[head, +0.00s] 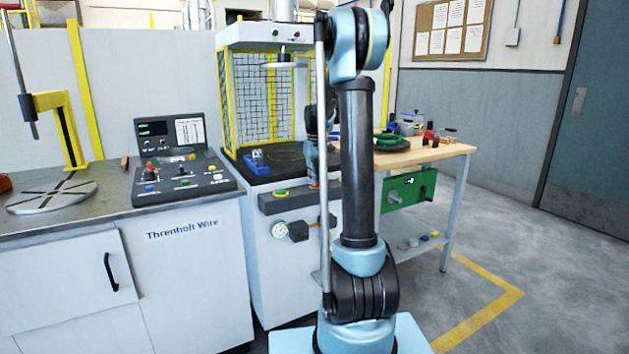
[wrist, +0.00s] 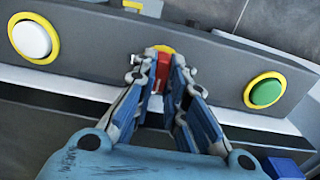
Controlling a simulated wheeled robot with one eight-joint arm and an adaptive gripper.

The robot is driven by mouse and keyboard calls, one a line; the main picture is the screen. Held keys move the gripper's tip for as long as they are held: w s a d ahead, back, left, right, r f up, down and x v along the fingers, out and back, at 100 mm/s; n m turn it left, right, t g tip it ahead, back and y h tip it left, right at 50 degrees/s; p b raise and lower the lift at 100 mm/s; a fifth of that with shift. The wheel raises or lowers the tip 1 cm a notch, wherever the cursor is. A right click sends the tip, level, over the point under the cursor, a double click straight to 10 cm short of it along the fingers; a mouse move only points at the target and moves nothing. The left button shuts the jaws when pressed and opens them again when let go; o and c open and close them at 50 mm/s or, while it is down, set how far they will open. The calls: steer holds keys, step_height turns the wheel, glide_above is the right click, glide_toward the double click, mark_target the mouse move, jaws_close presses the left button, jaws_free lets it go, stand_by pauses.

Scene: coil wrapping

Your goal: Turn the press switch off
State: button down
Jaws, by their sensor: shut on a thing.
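The press switch (wrist: 163,70) is a red knob on a yellow round base, set in the grey front panel (wrist: 205,62) of the press. It sits between the fingertips of my gripper (wrist: 163,78) in the wrist view, and the fingers are shut on it. Part of the knob is hidden by the fingers. In the head view the press (head: 261,44) stands at the centre with yellow-framed mesh sides. My arm hides most of the switch there.
A white button (wrist: 33,39) and a green button (wrist: 265,93) flank the switch. A gauge (head: 279,230) sits below the panel. A control console (head: 182,162) stands left, a wooden workbench (head: 440,149) right. The floor at the right front is clear.

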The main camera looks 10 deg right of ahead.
steer(key=shift+w, duration=0.1)
stand_by(0.3)
steer(key=c, duration=1.6)
jaws_free()
step_height(320, 180, up, 12)
